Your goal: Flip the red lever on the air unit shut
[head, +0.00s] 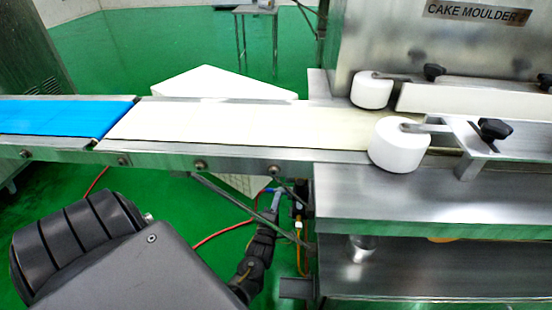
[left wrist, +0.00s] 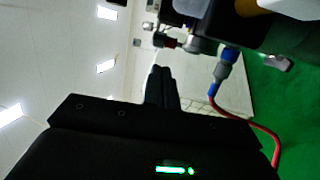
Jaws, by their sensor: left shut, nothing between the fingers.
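The air unit (left wrist: 203,44) shows in the left wrist view as dark and metal fittings near the top, with a blue-and-grey hose connector (left wrist: 223,70) below. A small dark red part (left wrist: 170,43), which looks like the red lever, sticks out at its left side. My left gripper (left wrist: 160,70) is shut and empty, its fingertips just below that red part; I cannot tell whether they touch. In the head view my left gripper (head: 273,208) reaches up beside the air unit (head: 298,210), under the conveyor. The lever cannot be made out there. My right gripper is not in view.
The conveyor (head: 150,157) with blue and cream belts runs above my left arm. The machine's steel shelf (head: 400,190) and lower frame stand to the right. A red hose (left wrist: 262,128) curves away from the connector. Green floor is open at the left.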

